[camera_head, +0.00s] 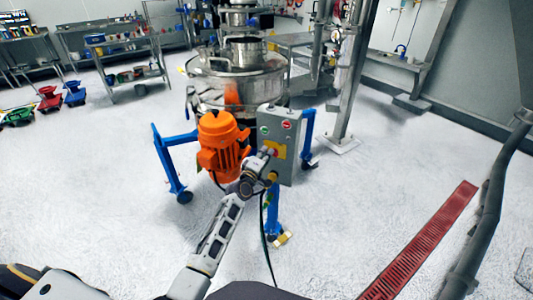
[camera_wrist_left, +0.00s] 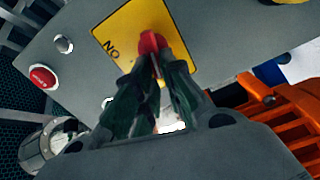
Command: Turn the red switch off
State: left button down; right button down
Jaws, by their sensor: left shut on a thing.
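The red switch (camera_wrist_left: 150,42) sits on a yellow plate (camera_wrist_left: 122,32) with "ON" lettering, on a grey control box (camera_head: 284,166). In the head view the yellow plate (camera_head: 279,152) shows on the front of the box, and the switch is partly covered by my gripper. My left gripper (camera_head: 268,154) reaches the switch from the front. In the left wrist view its dark fingers (camera_wrist_left: 155,75) are closed around the red knob, with the knob's top showing between the tips. My right gripper is in neither view.
A red button (camera_wrist_left: 42,76) is on the same box, beside the plate. A red floor grate (camera_head: 425,240) lies right. Open floor surrounds the machine.

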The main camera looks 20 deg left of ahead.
pick_arm(q)
jog(key=n, duration=0.2)
jog(key=shift+a+f+n, duration=0.1)
jog(key=shift+f+n, duration=0.1)
jog(key=shift+n, duration=0.2)
dwell(0.3)
jog(key=c, duration=1.5)
grip_release()
jog(key=shift+f, duration=0.1)
jog(key=shift+s, duration=0.15)
